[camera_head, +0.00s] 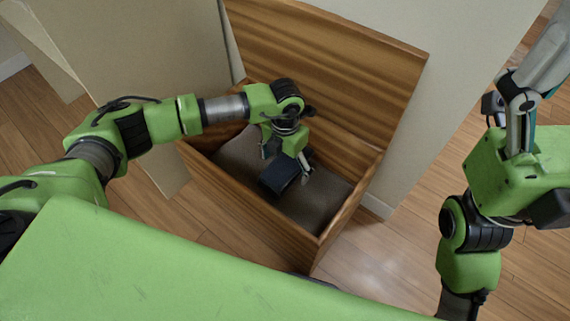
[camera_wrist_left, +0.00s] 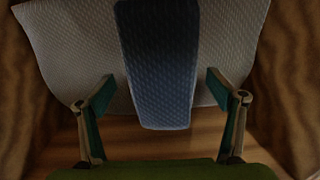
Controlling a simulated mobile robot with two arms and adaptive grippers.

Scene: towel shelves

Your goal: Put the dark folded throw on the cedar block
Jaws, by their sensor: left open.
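The dark folded throw (camera_head: 277,179) is dark blue and lies on a larger grey cloth (camera_head: 318,198) inside an open wooden chest. My left gripper (camera_head: 287,160) is down inside the chest, right over the throw. In the left wrist view, the throw (camera_wrist_left: 158,70) runs between the two fingers of my open left gripper (camera_wrist_left: 160,92), with a gap on each side. It is not gripped. My right gripper (camera_head: 522,100) is raised at the right, away from the chest; its jaw opening is not clear. I cannot make out a separate cedar block.
The chest (camera_head: 334,235) has walls around the left gripper, and its lid (camera_head: 330,65) stands open at the back. Bare wooden bottom (camera_wrist_left: 150,134) shows beside the cloth. A beige panel (camera_head: 130,50) stands at the left. Wooden floor lies free right of the chest.

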